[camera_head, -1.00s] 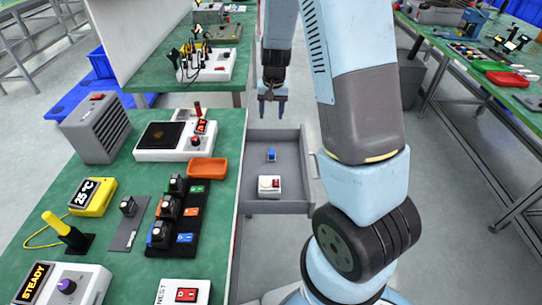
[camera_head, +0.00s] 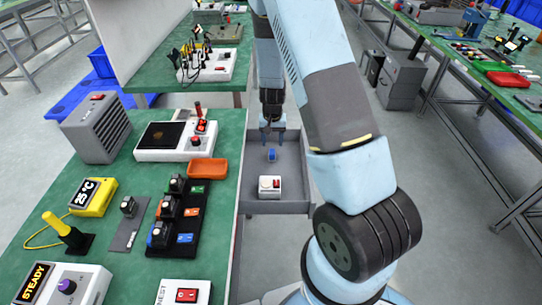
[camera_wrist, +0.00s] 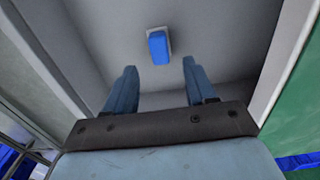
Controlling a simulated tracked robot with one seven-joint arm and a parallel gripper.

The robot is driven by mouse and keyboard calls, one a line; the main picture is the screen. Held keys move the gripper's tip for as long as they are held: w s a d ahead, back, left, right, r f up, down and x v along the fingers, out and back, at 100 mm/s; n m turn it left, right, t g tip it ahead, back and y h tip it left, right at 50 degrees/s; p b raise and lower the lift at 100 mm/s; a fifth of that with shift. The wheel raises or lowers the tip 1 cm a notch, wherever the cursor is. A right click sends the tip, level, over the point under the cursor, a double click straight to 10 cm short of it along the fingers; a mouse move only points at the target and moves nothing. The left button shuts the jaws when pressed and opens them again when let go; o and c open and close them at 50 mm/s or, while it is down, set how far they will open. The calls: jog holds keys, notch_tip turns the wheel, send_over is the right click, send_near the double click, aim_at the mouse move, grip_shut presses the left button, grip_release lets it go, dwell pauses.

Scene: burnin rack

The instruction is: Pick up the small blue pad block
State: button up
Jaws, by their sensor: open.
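The small blue pad block (camera_head: 272,155) lies in the open grey drawer (camera_head: 290,190) beside the green bench. In the wrist view the blue pad block (camera_wrist: 158,46) rests on a pale base on the drawer floor, ahead of and between the two fingers. My gripper (camera_head: 273,128) points down over the drawer, just behind the block in the head view. In the wrist view my gripper (camera_wrist: 160,75) is open with nothing between its fingers, and a gap shows between it and the block.
A white box with a red switch (camera_head: 270,186) sits in the drawer, nearer the front than the block. The drawer walls stand around both. An orange tray (camera_head: 208,168) lies on the bench (camera_head: 120,235) near its edge, left of the drawer.

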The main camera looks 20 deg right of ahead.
aim_at(272, 151)
jog(key=shift+s+a+f, duration=0.1)
jog(key=shift+s+f, duration=0.05)
jog(key=shift+f, duration=1.3)
jog(key=shift+s+a+f, duration=0.1)
jog(key=shift+s+f, duration=0.05)
jog(key=shift+f, duration=1.3)
jog(key=shift+c, duration=0.2)
grip_shut()
jog(key=shift+r, duration=0.15)
